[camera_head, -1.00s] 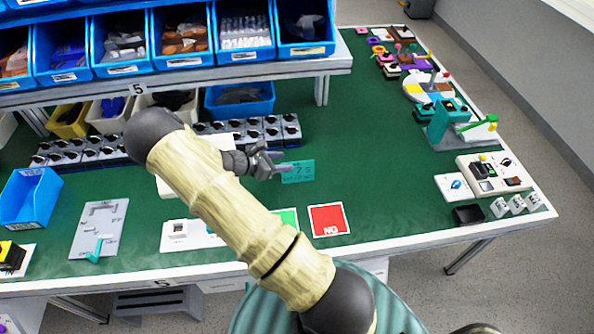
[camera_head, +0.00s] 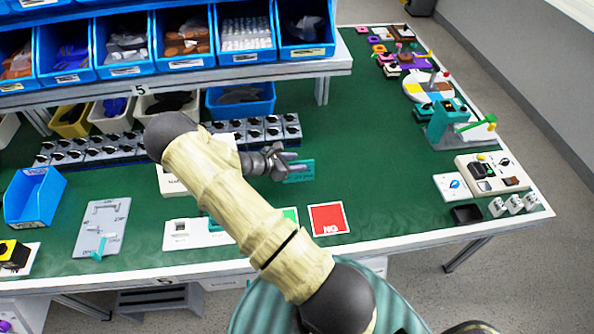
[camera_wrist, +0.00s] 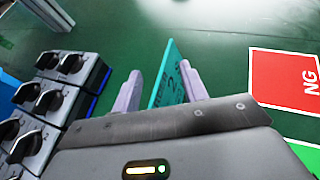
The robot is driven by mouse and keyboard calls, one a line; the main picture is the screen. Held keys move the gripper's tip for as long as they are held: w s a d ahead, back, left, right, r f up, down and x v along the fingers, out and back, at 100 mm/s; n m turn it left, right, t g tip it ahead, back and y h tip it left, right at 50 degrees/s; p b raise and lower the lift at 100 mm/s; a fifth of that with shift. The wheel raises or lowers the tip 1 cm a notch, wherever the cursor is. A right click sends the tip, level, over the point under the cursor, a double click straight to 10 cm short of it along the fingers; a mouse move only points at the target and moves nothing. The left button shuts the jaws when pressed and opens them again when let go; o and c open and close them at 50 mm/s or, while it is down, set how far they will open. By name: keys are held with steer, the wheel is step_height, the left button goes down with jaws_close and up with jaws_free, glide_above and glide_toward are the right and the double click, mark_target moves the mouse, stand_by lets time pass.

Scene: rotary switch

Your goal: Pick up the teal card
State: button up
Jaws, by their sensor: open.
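The teal card (camera_head: 301,171) lies on or just above the green table top in the head view, right beside my gripper (camera_head: 290,164). In the wrist view the teal card (camera_wrist: 167,82) stands between the two pale fingers of my gripper (camera_wrist: 160,88), nearer the right finger. A gap shows between the left finger and the card. The jaws are open. The card's lower part is hidden behind the gripper body, so contact cannot be told.
A row of black rotary switches (camera_head: 100,148) stands left of my gripper. A red NG card (camera_head: 328,218) and a green card (camera_head: 290,216) lie nearer the front edge. Blue bins (camera_head: 241,101) stand behind.

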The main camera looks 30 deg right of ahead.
jaws_close()
stand_by(0.3)
step_height(320, 180, up, 10)
steer(key=b, duration=0.1)
stand_by(0.6)
stand_by(0.4)
